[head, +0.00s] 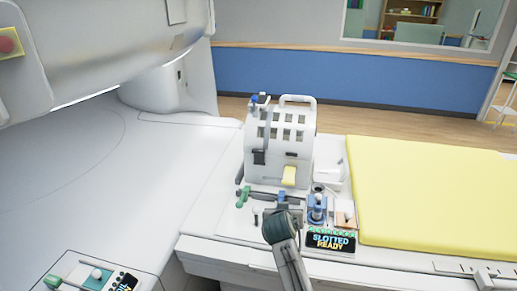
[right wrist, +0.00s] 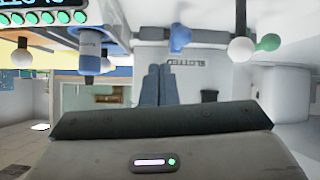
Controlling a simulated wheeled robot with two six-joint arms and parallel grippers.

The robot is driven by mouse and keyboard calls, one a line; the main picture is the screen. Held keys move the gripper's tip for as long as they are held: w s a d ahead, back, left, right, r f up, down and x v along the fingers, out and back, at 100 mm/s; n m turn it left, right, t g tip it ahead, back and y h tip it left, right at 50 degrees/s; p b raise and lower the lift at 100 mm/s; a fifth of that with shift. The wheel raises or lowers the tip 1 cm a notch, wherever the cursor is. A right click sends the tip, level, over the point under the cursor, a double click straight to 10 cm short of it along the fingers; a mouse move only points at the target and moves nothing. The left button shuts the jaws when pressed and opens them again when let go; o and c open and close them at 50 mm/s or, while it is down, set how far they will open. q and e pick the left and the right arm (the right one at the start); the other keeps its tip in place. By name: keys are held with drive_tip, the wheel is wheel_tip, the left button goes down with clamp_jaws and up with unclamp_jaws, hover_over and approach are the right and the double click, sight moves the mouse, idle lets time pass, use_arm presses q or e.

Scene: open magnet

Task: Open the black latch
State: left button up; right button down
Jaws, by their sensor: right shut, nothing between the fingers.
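A white slotted box (head: 281,145) with a top handle stands on the white bench in the head view. A small black latch (head: 259,157) is on the lower left of its front face. A small black piece (right wrist: 209,95) on a pale face in the right wrist view may be the same latch. My right gripper (right wrist: 158,72) has its two blue-grey fingers together, empty, pointing toward that pale face and left of the black piece. In the head view my right arm's dark link stands in front of the box, and its fingertips cannot be made out. My left gripper is not in view.
A yellow tab (head: 289,176) is on the box front. A blue cylinder (head: 316,209), a green-handled lever (head: 242,197) and a "SLOTTED READY" sign (head: 331,241) stand close by. A yellow pad (head: 430,190) fills the right. The white surface (head: 80,180) on the left is mostly clear.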

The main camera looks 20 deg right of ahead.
drive_tip(key=w+a+r+t+h, duration=0.1)
drive_tip(key=w+a+r, duration=0.1)
drive_tip(key=w+r, duration=0.6)
drive_tip(key=w+a+r+m+t, duration=0.1)
drive_tip(key=w+a+r+t, duration=0.1)
drive_tip(key=w+r, duration=0.6)
drive_tip(key=shift+w+a+r+t+h, duration=0.3)
drive_tip(key=shift+a+h, duration=0.1)
drive_tip(key=shift+a, duration=0.15)
